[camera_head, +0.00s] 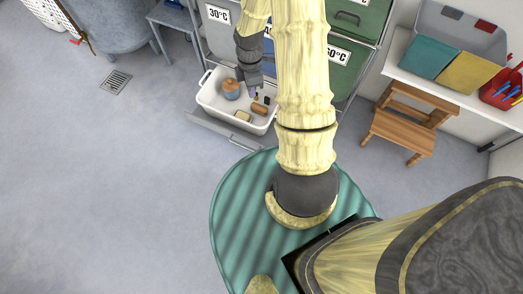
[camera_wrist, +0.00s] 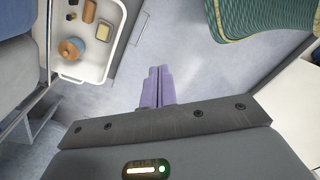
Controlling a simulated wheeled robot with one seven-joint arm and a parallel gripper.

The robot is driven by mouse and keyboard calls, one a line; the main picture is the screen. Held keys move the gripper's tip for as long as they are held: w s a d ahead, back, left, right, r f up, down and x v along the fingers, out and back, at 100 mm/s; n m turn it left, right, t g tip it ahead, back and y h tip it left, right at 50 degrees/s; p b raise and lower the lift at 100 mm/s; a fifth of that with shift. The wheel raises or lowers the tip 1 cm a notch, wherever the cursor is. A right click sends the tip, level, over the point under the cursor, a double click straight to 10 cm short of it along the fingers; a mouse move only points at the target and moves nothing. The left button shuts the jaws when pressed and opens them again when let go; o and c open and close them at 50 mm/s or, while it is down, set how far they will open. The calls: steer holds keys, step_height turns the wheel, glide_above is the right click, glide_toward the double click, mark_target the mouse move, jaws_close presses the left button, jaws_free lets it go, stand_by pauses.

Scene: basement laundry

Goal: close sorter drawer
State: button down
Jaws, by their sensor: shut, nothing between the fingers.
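The laundry sorter (camera_head: 362,58) stands at the top of the head view, with bins labelled 30°C and 60°C; my arm partly hides it. Its low grey drawer (camera_head: 222,128) is pulled out and holds a white tub (camera_head: 207,97) with several small items. The tub also shows at the upper left of the wrist view (camera_wrist: 95,73), with a thin handle bar (camera_wrist: 131,29) beside it.
A wooden step stool (camera_head: 405,122) stands right of the sorter, below a white shelf (camera_head: 440,90) with bins and a red caddy (camera_head: 500,90). A floor drain (camera_head: 116,82) lies to the left. The floor left of the drawer is clear.

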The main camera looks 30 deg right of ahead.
step_height(320, 180, down, 38)
steer(key=d+n+g+y+b, duration=0.1)
steer(key=n+b, duration=0.8)
steer(key=b, duration=1)
steer(key=shift+s+d+f+n+y+b, duration=0.2)
steer(key=shift+s+d+n+y+b, duration=0.15)
steer(key=shift+d+y, duration=0.45)
steer(key=shift+s, duration=0.1)
steer(key=b+x, duration=0.5)
steer(key=x, duration=0.5)
steer(key=w+d+b, duration=0.1)
steer(key=w+d, duration=0.1)
steer(key=d, duration=0.1)
steer(key=shift+w+d+b, duration=0.15)
steer(key=shift+d+b, duration=0.1)
steer(key=shift+b, duration=0.1)
